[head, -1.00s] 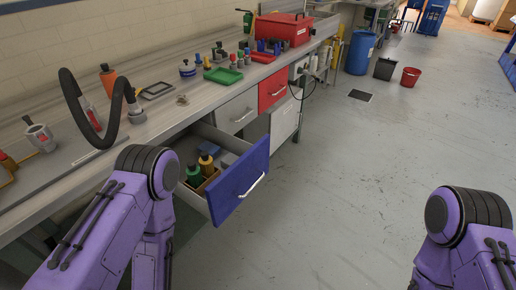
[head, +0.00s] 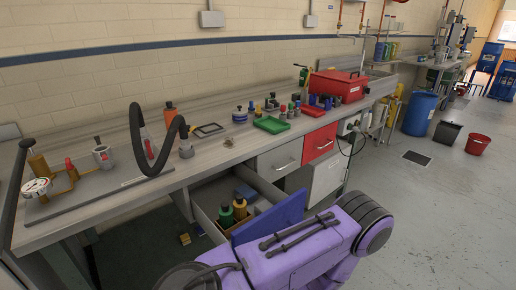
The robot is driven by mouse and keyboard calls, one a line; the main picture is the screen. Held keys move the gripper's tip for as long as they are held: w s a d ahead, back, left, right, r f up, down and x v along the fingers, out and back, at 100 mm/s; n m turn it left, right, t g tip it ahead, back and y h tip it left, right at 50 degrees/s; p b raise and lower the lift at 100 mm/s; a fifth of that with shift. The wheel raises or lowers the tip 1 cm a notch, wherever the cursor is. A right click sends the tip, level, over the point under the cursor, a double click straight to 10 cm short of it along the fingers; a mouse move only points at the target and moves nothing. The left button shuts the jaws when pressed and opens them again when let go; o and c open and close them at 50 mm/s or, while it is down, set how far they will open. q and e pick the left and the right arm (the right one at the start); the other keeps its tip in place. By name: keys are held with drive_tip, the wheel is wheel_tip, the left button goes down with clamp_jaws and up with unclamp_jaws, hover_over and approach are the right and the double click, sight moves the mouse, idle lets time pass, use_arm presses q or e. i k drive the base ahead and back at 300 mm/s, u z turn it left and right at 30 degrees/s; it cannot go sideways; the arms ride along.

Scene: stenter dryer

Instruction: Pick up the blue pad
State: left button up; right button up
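A small flat blue item (head: 245,193), which looks like the blue pad, lies toward the back of the open drawer (head: 203,219) under the workbench. A green-capped bottle (head: 226,215) and a yellow bottle with a dark cap (head: 240,208) stand in the drawer in front of it. The drawer's blue front panel is partly covered by one of my purple arm links at the lower middle. Neither of my grippers shows in the head view, so I cannot see whether they are open or shut.
The workbench (head: 110,207) carries a black bent hose (head: 151,160), a gauge fixture (head: 37,187), a green tray (head: 271,125) and a red toolbox (head: 338,86). A closed grey drawer and a red drawer are right of the open one.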

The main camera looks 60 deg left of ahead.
sight(250, 195)
drive_tip(key=i, duration=2.2)
drive_tip(key=u, duration=3.05)
